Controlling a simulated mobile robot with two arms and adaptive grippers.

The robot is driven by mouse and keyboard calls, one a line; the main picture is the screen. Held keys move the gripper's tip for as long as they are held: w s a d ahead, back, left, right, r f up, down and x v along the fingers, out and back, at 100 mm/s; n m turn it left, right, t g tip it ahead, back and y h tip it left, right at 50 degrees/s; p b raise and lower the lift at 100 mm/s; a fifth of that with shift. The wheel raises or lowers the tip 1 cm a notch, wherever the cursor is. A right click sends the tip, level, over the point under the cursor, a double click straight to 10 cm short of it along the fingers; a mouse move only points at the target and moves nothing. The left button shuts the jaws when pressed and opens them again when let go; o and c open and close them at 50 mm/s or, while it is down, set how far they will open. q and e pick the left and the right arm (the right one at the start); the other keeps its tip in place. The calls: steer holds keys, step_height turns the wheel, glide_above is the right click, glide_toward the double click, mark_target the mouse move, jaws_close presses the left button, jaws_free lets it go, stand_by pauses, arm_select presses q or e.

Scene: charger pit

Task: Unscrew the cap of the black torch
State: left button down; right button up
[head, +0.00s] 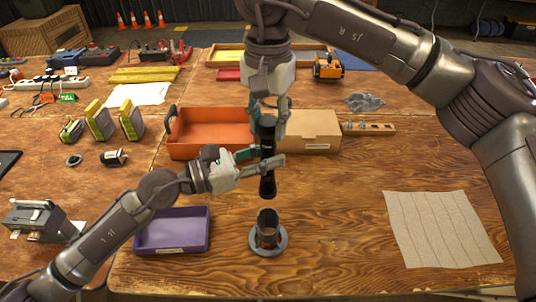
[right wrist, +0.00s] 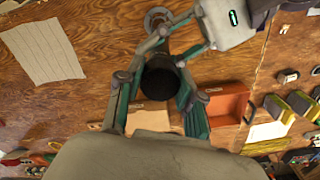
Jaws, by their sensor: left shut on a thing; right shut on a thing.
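The black torch (head: 267,183) stands upright in the air above the table, wide end down. My left gripper (head: 264,160) is shut on its middle from the left. My right gripper (head: 269,125) comes from above and is shut on its upper end, where the cap seems to be. In the right wrist view the round dark end of the torch (right wrist: 160,82) sits between the right fingers (right wrist: 162,88), with my left gripper (right wrist: 175,38) beyond it. The seam between cap and body cannot be made out.
A grey round stand (head: 267,240) is below the torch. A purple tray (head: 172,248) is at front left, an orange tray (head: 192,150) and cardboard box (head: 310,145) behind. A beige sheet (head: 441,229) lies right; the wood between is clear.

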steer(key=n, duration=0.4)
steer(key=shift+n, duration=0.3)
steer(key=n, duration=0.5)
steer(key=shift+f+n, duration=0.1)
steer(key=shift+n, duration=0.3)
